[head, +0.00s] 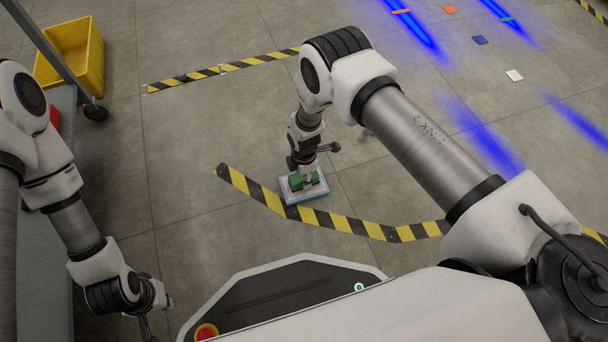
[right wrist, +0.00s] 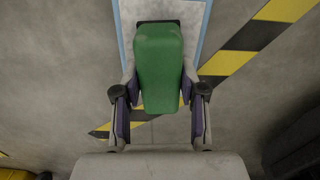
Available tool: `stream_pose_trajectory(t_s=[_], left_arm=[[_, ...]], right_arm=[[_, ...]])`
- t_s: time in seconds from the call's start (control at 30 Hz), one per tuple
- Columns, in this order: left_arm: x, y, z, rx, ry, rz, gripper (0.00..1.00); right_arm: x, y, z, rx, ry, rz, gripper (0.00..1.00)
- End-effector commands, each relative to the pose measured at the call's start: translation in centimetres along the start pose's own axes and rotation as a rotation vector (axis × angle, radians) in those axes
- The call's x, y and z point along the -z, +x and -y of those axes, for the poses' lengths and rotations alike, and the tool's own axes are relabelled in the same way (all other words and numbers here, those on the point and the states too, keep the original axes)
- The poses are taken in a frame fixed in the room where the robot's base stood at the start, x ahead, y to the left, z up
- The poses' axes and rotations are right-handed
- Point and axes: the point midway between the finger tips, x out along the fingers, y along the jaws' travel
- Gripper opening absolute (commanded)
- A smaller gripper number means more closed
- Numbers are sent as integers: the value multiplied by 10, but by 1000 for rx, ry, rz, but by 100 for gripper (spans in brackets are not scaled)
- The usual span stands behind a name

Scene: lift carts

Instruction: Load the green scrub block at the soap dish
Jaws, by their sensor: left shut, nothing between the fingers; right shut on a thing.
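The green scrub block (head: 297,181) is between the fingers of my right gripper (head: 307,178), which is shut on it. In the right wrist view the block (right wrist: 158,65) fills the space between the fingertips (right wrist: 158,97). The soap dish (head: 301,197), a pale flat tray with a light blue rim, lies on the floor directly below the block. Its rim (right wrist: 121,40) shows beside the block in the right wrist view. I cannot tell whether the block touches the dish. My left gripper (head: 148,326) is shut and empty at the lower left, partly cut off by the frame edge.
Yellow-black floor tape (head: 345,222) runs beside the dish, with another strip (head: 222,69) farther back. A yellow crate (head: 72,50) stands at the upper left by a grey cart (head: 60,140). Several small flat coloured pieces (head: 479,40) lie at the upper right. Open floor lies around the dish.

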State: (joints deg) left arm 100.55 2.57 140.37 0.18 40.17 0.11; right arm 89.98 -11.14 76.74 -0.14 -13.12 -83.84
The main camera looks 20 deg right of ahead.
Motion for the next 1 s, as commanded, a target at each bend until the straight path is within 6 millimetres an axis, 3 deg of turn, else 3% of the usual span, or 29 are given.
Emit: stream_pose_trajectory(t_s=[1.0], left_arm=[[0,7,0,0,0,0,0]], right_arm=[[0,10,0,0,0,0,13]])
